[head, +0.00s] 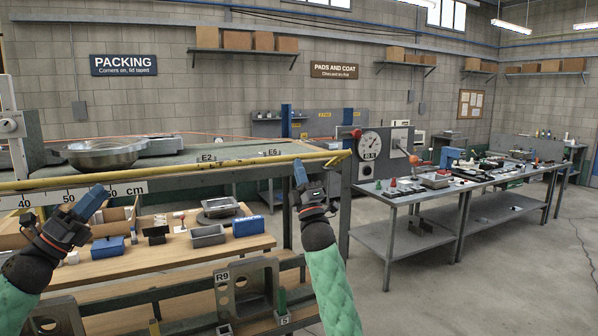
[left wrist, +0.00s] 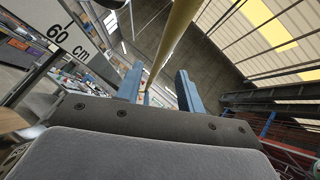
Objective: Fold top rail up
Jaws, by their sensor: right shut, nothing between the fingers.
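The yellow top rail (head: 230,164) runs across the head view, rising slightly to the right along the front of the upper bench. Its right end is near the grey post and gauge panel. My left gripper (head: 88,202) is below the rail at the left, apart from it in the head view. In the left wrist view the two blue fingers (left wrist: 158,88) stand apart with nothing gripped; the yellow rail (left wrist: 175,45) passes beyond the gap between them. My right gripper (head: 301,176) is shut and empty, just below the rail towards its right end.
A ruler strip (head: 65,195) marked in cm hangs under the rail. A metal basin (head: 104,153) sits on the upper bench. Below, a wooden shelf (head: 170,258) holds blue boxes and grey trays. A grey workbench (head: 400,197) stands at the right, with open floor in front.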

